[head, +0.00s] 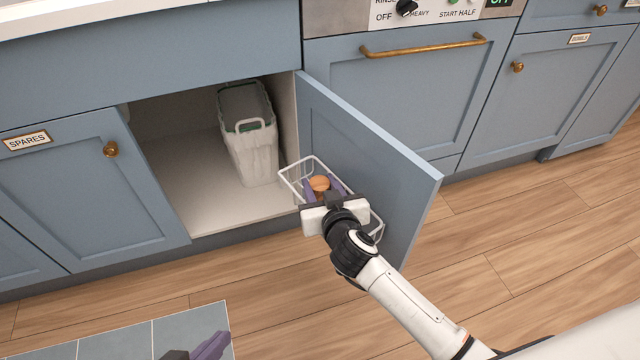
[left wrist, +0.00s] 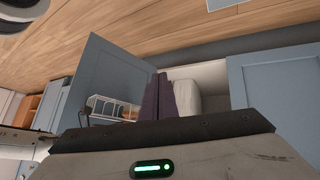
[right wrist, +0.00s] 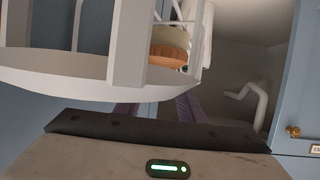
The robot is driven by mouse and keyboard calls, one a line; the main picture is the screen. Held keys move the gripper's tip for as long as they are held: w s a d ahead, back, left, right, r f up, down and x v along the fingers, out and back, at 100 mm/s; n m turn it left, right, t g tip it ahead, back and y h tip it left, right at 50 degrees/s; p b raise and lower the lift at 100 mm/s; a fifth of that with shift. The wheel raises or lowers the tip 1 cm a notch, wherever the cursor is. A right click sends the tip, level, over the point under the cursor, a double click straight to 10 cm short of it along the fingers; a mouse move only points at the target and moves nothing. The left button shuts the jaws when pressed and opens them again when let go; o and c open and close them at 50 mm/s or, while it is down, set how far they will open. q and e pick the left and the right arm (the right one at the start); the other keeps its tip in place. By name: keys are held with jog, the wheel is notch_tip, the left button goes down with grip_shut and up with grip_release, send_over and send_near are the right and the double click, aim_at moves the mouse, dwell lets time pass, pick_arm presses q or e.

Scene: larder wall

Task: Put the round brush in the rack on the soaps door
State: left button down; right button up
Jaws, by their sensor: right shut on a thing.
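The round brush (head: 319,183) has an orange-brown, wooden-looking top. My right gripper (head: 322,186) is shut on it, with a purple finger on each side. The white wire rack (head: 296,170) hangs on the inner face of the open blue door (head: 385,160). In the head view the brush lies within the rack's outline; I cannot tell whether it touches the rack's floor. In the right wrist view the brush (right wrist: 170,50) shows partly behind the rack's pale bars (right wrist: 128,45). My left gripper (head: 208,350) is low and away from the door, its fingers together and empty (left wrist: 162,98).
A whitish bin (head: 250,150) with a handle stands inside the open cupboard, left of the door. The SPARES door (head: 85,170) is closed. A dishwasher front with a brass handle (head: 425,46) is behind the open door. The wooden floor in front is clear, apart from a blue tiled mat (head: 130,330).

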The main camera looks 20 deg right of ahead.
jog(key=o, duration=0.8)
jog(key=shift+r, duration=0.1)
pick_arm(q)
jog(key=shift+s+a+r+n+t+y+p, duration=0.15)
jog(key=shift+s+a+r+n+t+p, duration=0.15)
jog(key=shift+a+r+p, duration=0.4)
jog(key=shift+s+a+r+n+t+y+p, duration=0.15)
jog(key=shift+a+r+t+p, duration=0.2)
jog(key=shift+p, duration=0.6)
jog(key=shift+s+a+r+n+t+y+p, duration=0.1)
jog(key=shift+s+a+r+n+t+p, duration=0.25)
jog(key=shift+r+p, duration=0.4)
pick_arm(e)
jog(key=shift+v, duration=6.05)
pick_arm(q)
jog(key=shift+w+f, duration=0.15)
pick_arm(e)
jog(key=shift+a, duration=0.1)
